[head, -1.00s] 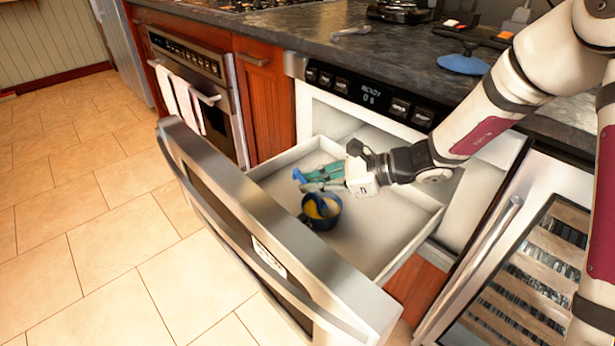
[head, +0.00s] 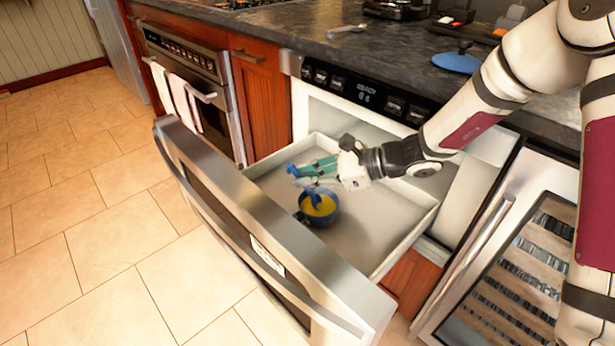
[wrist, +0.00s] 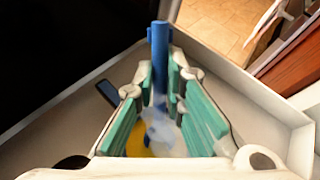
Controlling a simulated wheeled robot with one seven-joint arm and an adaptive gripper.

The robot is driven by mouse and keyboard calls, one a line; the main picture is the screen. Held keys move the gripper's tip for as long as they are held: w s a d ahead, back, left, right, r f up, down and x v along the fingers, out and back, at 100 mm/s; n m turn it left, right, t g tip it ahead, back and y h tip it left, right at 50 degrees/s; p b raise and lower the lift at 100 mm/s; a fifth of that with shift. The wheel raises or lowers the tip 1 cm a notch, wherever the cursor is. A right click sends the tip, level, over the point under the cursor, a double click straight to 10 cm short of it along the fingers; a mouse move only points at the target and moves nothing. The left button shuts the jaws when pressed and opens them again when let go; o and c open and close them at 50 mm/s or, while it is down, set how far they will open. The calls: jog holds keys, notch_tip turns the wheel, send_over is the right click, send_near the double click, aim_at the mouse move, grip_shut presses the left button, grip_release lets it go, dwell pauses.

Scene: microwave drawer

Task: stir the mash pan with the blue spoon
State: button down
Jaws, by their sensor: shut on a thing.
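The mash pan (head: 319,219) is a small dark blue pot with yellow mash (head: 322,206) in it, standing in the open microwave drawer. My gripper (head: 306,173) is just above the pan, shut on the blue spoon (head: 291,170). The spoon's handle top sticks out past the fingertips, and its lower part reaches down to the mash. In the wrist view the spoon (wrist: 158,52) stands upright between the teal finger pads. Some yellow mash shows below the left finger, and the spoon's lower end is blurred by whitish haze. The pan's handle (wrist: 107,92) shows left of the fingers.
The drawer's pale walls (head: 405,235) surround the pan, and its steel front (head: 240,225) stands to the left. The drawer floor right of the pan is clear. A blue lid (head: 457,62) and a light-coloured utensil (head: 346,30) lie on the dark counter.

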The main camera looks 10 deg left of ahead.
dwell(0.4)
notch_tip(320, 180, up, 9)
jog(key=p, duration=0.7)
dwell(0.3)
dwell(0.4)
